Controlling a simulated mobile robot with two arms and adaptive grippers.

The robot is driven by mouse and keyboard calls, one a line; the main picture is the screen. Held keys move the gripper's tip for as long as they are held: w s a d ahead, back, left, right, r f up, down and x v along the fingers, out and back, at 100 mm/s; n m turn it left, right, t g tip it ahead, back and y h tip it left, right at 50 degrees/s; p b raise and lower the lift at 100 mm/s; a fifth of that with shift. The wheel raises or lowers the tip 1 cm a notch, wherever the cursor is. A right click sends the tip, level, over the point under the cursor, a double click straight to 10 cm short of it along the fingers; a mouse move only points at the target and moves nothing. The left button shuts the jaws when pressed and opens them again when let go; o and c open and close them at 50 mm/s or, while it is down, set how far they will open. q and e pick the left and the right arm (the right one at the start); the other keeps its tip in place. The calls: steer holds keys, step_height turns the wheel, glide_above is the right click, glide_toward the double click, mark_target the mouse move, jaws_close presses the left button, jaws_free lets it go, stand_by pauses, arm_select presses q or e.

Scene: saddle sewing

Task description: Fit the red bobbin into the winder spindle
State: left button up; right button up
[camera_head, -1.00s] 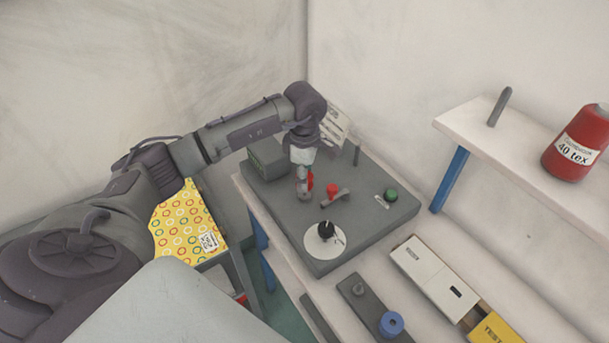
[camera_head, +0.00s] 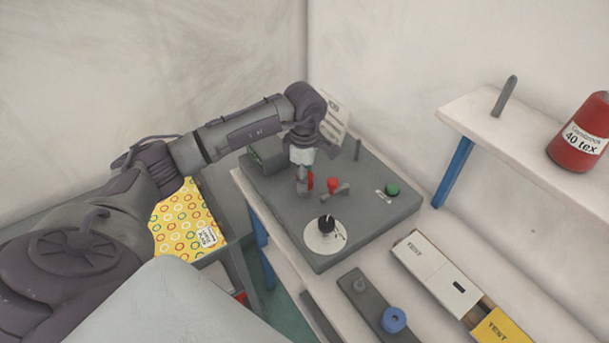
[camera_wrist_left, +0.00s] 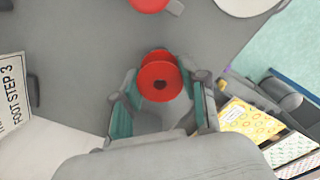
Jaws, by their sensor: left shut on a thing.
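My left gripper (camera_head: 305,186) is over the grey winder machine (camera_head: 280,212), near its left side. It is shut on the red bobbin (camera_head: 310,180), which is partly hidden by the fingers. In the left wrist view the red bobbin (camera_wrist_left: 158,82) sits between the two fingers with its dark centre hole facing the camera. A red knob-like part (camera_head: 332,184) with a grey lever stands on the machine just right of the gripper. I cannot tell a winder spindle clearly at the gripper. My right gripper is not in view.
A white dial with a black knob (camera_head: 326,226) and a green button (camera_head: 392,189) are on the machine. A grey strip with a blue bobbin (camera_head: 393,320) lies in front. A shelf with a red thread cone (camera_head: 582,135) stands right. A yellow patterned sheet (camera_head: 180,222) lies left.

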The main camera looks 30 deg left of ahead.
arm_select(q)
steer(key=shift+f+b, duration=0.6)
steer(key=shift+f, duration=0.15)
steer(key=o, duration=1.4)
steer(key=shift+c, duration=0.2)
steer(key=shift+r, duration=0.15)
step_height(320, 180, up, 12)
